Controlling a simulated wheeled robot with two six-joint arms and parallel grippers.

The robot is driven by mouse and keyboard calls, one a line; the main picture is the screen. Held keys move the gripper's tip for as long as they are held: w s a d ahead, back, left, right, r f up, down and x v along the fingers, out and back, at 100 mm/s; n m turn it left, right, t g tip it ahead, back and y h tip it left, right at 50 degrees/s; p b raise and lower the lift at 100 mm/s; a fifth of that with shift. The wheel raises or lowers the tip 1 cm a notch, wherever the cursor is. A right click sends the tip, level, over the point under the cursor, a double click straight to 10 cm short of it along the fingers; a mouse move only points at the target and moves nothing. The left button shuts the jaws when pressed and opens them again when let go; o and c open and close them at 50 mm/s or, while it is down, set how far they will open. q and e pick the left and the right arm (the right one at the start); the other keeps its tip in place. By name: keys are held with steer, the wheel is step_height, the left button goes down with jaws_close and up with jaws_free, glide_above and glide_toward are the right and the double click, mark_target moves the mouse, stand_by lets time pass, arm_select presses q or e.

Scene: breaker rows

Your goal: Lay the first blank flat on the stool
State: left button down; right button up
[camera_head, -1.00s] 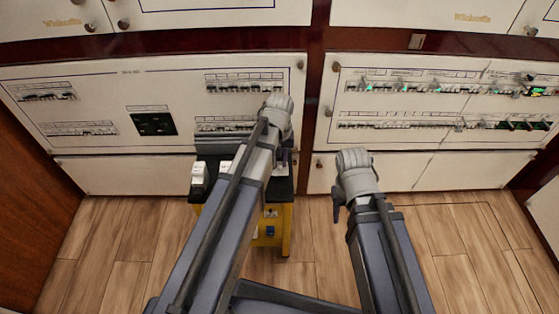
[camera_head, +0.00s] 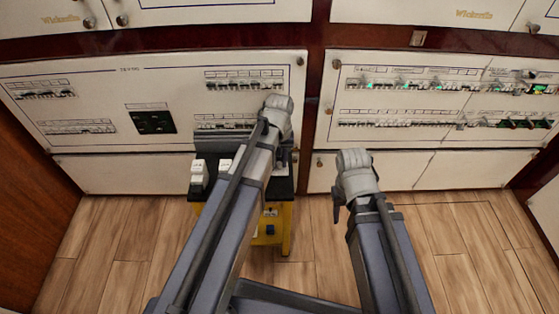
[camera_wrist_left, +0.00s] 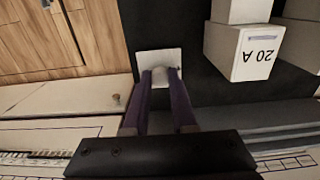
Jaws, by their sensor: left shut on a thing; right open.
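My left gripper (camera_wrist_left: 160,78) is shut on a small pale blank (camera_wrist_left: 158,58), seen between and just beyond its fingertips in the left wrist view. The blank is over the black top of the stool (camera_wrist_left: 192,20); I cannot tell if it touches it. In the head view the yellow-legged stool (camera_head: 287,235) stands below the left panel, partly hidden by my left arm. The left gripper (camera_head: 284,160) is over its right side, and the blank cannot be made out there. My right gripper (camera_head: 338,205) is open, right of the stool.
A white breaker marked 20 A (camera_wrist_left: 258,52) stands on the stool beside the blank. White breakers (camera_head: 198,172) also stand at its left side. The left panel (camera_head: 100,95) and right panel (camera_head: 440,105) hold breaker rows behind. The wooden floor (camera_head: 120,240) is clear at left.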

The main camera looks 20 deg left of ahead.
arm_select(q)
steer(key=shift+f, duration=0.15)
steer(key=c, duration=0.6)
jaws_free()
steer(key=shift+c, duration=0.2)
step_height(320, 180, up, 8)
steer(key=p, duration=0.7)
steer(key=shift+p, duration=0.4)
steer(key=shift+f, duration=0.1)
steer(key=s+d+r+m+p, duration=0.3)
steer(key=s+d+r+p, duration=0.2)
steer(key=r+p, duration=0.6)
steer(key=s+d+r+m+y+p, duration=0.1)
steer(key=s+d+r+m+p, duration=0.3)
steer(key=s+r+p, duration=0.5)
step_height(320, 180, up, 3)
steer(key=d+p, duration=0.1)
steer(key=p, duration=0.1)
steer(key=shift+s+d+p, duration=0.15)
steer(key=shift+d+p, duration=0.1)
steer(key=shift+p, duration=0.05)
